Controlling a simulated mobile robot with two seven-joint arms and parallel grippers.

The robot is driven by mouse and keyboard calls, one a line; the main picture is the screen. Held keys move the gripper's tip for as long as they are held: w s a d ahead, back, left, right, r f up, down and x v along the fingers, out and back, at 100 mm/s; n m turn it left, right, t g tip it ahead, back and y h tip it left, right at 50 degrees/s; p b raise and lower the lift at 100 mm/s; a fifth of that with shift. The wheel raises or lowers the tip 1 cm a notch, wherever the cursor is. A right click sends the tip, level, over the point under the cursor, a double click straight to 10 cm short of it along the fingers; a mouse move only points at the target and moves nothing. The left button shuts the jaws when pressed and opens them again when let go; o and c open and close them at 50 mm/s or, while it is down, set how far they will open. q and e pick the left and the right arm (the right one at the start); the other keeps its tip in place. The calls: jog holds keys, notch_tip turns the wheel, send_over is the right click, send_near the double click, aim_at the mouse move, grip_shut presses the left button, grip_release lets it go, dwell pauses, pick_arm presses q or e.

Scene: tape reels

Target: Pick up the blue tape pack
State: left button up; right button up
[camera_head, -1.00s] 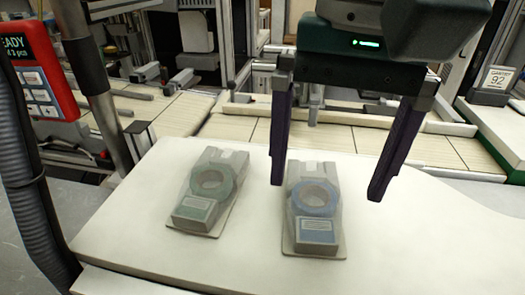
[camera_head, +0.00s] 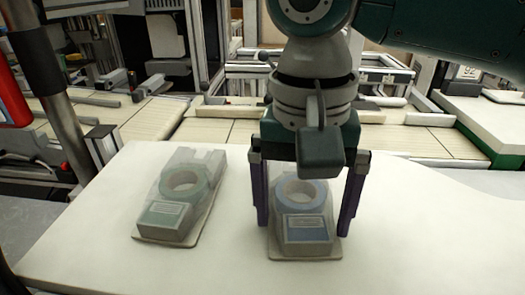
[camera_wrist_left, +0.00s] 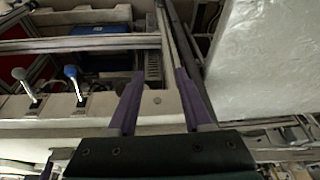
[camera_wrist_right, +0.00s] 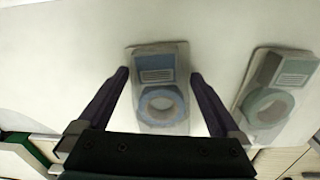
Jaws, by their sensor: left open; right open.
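The blue tape pack (camera_head: 306,222) lies flat on the white table, a clear pack with a blue tape ring and a blue label block. My right gripper (camera_head: 304,222) is open above it, pointing down, with one purple finger on each side of the pack. In the right wrist view the blue tape pack (camera_wrist_right: 160,88) lies between the two fingers of my right gripper (camera_wrist_right: 158,75), and I see no finger closed on it. My left gripper (camera_wrist_left: 158,100) shows only in its own wrist view, open and empty, away from the packs.
A green tape pack (camera_head: 178,198) lies on the white table (camera_head: 110,240) to the left of the blue one, with a gap between them. The table is clear to the right. A conveyor (camera_head: 215,130) runs behind it. A metal post stands at the left.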

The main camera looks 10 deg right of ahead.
jog(key=shift+f, duration=0.1)
jog(key=shift+c, duration=0.2)
jog(key=c, duration=1.2)
